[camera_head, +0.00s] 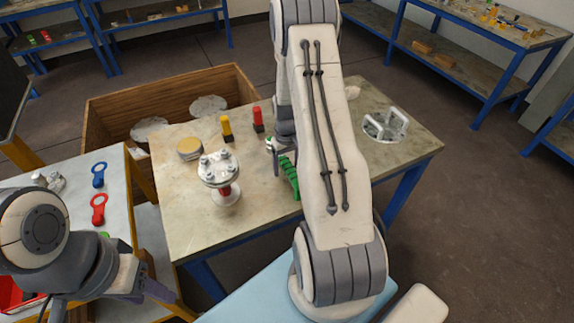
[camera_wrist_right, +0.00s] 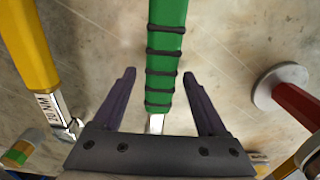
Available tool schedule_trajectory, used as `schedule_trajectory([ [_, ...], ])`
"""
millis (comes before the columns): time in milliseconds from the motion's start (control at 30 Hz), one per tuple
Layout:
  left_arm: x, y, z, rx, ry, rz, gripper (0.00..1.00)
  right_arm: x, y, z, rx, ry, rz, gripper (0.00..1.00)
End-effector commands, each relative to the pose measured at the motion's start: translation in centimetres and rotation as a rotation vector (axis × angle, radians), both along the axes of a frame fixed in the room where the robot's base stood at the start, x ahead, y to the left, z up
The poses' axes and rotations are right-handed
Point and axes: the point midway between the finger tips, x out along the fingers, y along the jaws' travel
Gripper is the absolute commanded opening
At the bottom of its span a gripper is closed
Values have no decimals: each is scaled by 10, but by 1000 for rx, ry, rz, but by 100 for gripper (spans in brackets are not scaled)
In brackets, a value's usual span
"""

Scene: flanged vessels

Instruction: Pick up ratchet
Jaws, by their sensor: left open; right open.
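A green handle with black rings and a metal shaft (camera_wrist_right: 166,50), which looks like the ratchet, lies on the stone-topped table. It also shows in the head view (camera_head: 290,178), partly hidden by my right arm. In the head view, my right gripper (camera_head: 278,160) is mostly hidden at the handle's far end. My left gripper (camera_head: 145,289) is open and empty at the lower left, near the side table.
A yellow-handled tool (camera_wrist_right: 28,45) lies left of the green handle in the wrist view. A flanged vessel (camera_head: 220,175) stands left of my right gripper. Yellow (camera_head: 226,128) and red (camera_head: 258,120) pieces stand behind it. A metal fixture (camera_head: 386,125) sits at the right.

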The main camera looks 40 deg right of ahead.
Motion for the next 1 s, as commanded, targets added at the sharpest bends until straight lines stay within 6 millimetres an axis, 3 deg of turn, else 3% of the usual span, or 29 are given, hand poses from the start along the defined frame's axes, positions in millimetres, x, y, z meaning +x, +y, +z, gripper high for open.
schedule_trajectory([
  [133,0,0,2,0,0,0,50,0,0,-12,0,0,0,75],
  [333,0,0,2,0,0,0,50,0,0,-13,0,-1,0,75],
  [367,0,0,2,0,0,0,50,0,0,-13,0,-1,0,71],
  [500,0,0,2,0,0,0,50,0,0,-12,0,-1,0,18],
  [567,0,0,2,0,0,0,50,0,0,-12,0,-1,0,0],
  [1000,0,0,0,0,0,0,50,1,-1,-6,-2,-5,0,0],
])
